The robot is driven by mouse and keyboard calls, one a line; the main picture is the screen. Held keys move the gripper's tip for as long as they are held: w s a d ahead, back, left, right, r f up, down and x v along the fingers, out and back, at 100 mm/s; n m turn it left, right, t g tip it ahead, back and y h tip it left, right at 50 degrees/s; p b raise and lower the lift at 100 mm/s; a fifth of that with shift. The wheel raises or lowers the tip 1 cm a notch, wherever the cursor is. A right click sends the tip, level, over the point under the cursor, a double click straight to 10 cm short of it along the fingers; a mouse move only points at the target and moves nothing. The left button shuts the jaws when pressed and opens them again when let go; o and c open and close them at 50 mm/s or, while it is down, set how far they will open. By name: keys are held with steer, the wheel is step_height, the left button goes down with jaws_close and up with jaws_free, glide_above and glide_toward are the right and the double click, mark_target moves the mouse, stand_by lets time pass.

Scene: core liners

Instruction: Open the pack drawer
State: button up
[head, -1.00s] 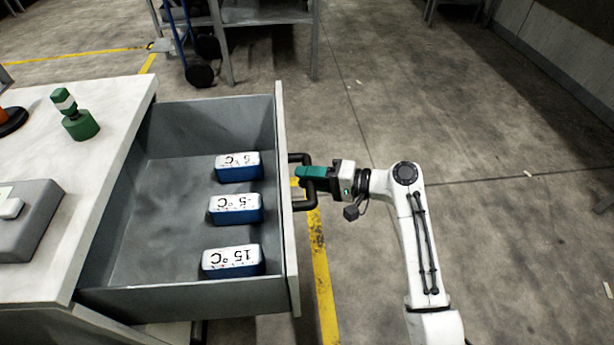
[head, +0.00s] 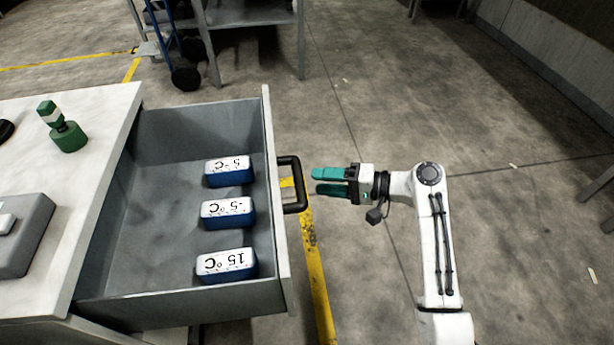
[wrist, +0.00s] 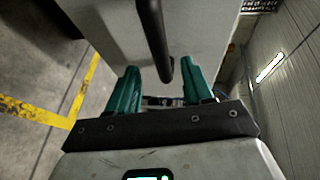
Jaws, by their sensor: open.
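The pack drawer (head: 150,225) is pulled well out from the white-topped bench in the head view. Inside it lie three blue-and-white packs: one marked 5 °C (head: 230,172), one marked -5 °C (head: 228,213) and one marked 15 °C (head: 227,265). The black drawer handle (head: 292,185) is on the drawer's front panel; it also shows in the wrist view (wrist: 153,35). My gripper (head: 316,181), with green fingers, is open and empty, just right of the handle and clear of it. In the wrist view the handle lies ahead, between the lines of the fingers.
The bench top (head: 100,110) holds a green stamp-like object (head: 65,130) and a grey box (head: 22,235). A metal shelf (head: 250,15) and a blue hand truck (head: 180,45) stand at the back.

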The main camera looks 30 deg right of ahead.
steer(key=shift+p+v, duration=0.3)
steer(key=shift+v, duration=1.85)
steer(key=s+a+f+n+g+h, duration=0.3)
steer(key=s+a+f+g+h, duration=0.15)
steer(key=s+f, duration=0.55)
steer(key=s+d+f+n+g+h, duration=0.15)
steer(key=s+n+g+h, duration=0.45)
steer(key=s, duration=1.1)
step_height(320, 180, up, 24)
steer(key=m+h+p, duration=0.1)
steer(key=p, duration=2.1)
steer(key=shift+s+d+f+m+p, duration=0.15)
steer(key=shift+d+f+m+p, duration=0.05)
steer(key=shift+d+m+p, duration=0.15)
steer(key=shift+t+h, duration=0.25)
